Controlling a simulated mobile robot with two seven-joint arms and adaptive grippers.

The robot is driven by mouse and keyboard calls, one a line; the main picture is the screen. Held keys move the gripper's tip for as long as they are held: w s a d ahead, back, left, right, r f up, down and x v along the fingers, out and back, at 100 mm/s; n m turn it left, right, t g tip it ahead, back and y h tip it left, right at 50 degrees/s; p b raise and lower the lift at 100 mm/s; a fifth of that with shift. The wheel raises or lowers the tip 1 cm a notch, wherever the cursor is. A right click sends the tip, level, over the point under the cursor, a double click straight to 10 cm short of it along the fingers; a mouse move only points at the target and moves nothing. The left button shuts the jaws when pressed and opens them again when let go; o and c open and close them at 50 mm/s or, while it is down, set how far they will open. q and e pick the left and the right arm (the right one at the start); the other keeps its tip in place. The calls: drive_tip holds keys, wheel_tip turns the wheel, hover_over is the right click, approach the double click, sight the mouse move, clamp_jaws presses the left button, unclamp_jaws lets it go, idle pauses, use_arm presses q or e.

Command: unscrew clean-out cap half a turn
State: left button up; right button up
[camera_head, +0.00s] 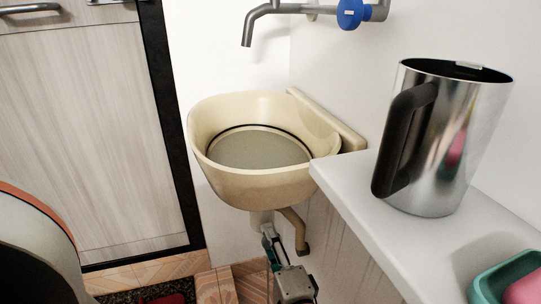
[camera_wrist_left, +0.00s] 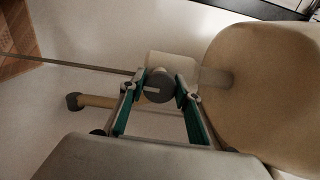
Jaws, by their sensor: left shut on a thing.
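The clean-out cap is a dark grey round cap (camera_wrist_left: 158,92) with a light bar across its face, in the middle of the left wrist view. It sits on the end of a pale trap body (camera_wrist_left: 172,64) under the basin. My left gripper (camera_wrist_left: 160,88) is shut on the cap, one fingertip on each side of it. In the head view my left gripper (camera_head: 268,238) is below the cream basin (camera_head: 262,186), beside the drain pipe; there the cap is hidden. The light bar looks nearly level in the left wrist view. My right gripper is not in view.
A bent tan pipe (camera_head: 297,224) with a dark end runs close to the gripper. A white counter (camera_head: 345,185) at right holds a steel jug (camera_head: 455,150) and a green tray (camera_head: 485,287). A tap (camera_head: 262,12) with a blue knob is above the basin.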

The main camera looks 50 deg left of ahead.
use_arm(q)
drive_tip(key=shift+n, duration=0.3)
drive_tip(key=o, duration=1.1)
